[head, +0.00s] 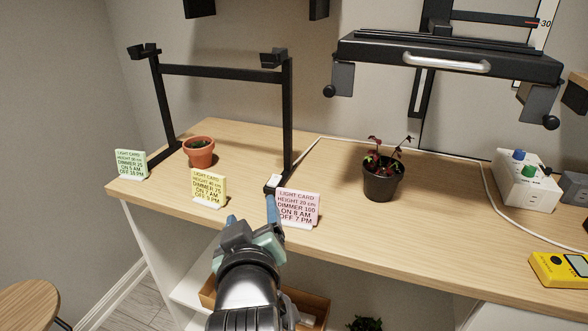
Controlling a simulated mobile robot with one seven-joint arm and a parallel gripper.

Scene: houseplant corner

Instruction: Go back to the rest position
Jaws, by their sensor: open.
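My gripper (252,220) is at the lower middle of the head view, its two blue fingers apart and nothing seen between them. It is in front of the table's front edge, and its right finger overlaps the left side of the pink light card (299,206) in the picture. Whether it touches the card cannot be told. My arm comes up from the bottom and hides part of the shelf below.
The wooden table (335,232) bears a green card (131,164), a yellow card (209,187), a terracotta pot (199,153), a dark pot with a plant (382,180), a black frame (288,115), a white control box (522,182) and a yellow meter (556,268). A lamp (449,60) hangs above.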

